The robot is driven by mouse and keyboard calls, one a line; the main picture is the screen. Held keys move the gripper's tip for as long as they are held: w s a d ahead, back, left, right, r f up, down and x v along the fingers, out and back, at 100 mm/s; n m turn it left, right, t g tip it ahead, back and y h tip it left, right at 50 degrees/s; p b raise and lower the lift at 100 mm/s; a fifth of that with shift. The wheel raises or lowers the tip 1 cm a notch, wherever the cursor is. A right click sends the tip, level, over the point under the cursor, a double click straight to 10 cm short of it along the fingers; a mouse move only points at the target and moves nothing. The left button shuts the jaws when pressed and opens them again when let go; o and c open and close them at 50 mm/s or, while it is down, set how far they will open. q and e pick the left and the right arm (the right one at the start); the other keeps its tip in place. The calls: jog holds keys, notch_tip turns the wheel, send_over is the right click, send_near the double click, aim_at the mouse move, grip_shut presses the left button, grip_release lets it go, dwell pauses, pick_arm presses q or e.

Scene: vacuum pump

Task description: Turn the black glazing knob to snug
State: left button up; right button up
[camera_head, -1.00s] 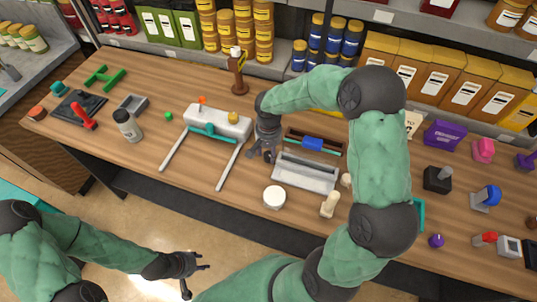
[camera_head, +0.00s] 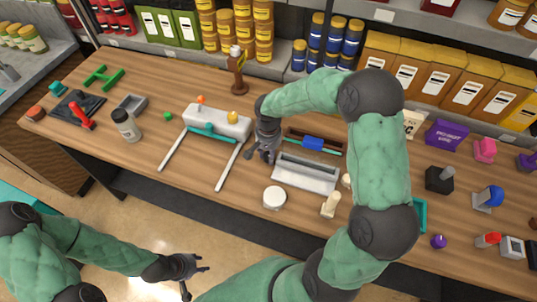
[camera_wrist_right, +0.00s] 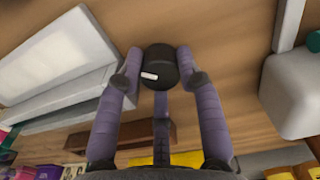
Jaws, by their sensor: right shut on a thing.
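The black knob (camera_wrist_right: 160,68) with a short white mark on its face shows in the right wrist view. It sits between the fingertips of my right gripper (camera_wrist_right: 160,58), which is shut on it from both sides. The white mark points to the left in that view. In the head view my right gripper (camera_head: 264,152) is low over the table, and it hides the knob there. My left gripper (camera_head: 196,278) is open and empty in front of the table, over the floor.
A grey-white tray (camera_head: 305,180) stands just right of my right gripper. A white device with two long legs (camera_head: 218,122) stands to its left. A round white tub (camera_head: 274,197) and a small beige piece (camera_head: 330,204) lie near the front edge.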

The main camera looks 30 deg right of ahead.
aim_at(268, 154)
jog(key=shift+f+m+b, duration=0.1)
jog(key=shift+m+b, duration=0.45)
jog(key=shift+m, duration=0.45)
jog(key=shift+m+b, duration=0.3)
jog(key=shift+m, duration=0.5)
jog(key=o, duration=0.9)
jog(key=shift+c, duration=0.2)
notch_tip(268, 154, up, 12)
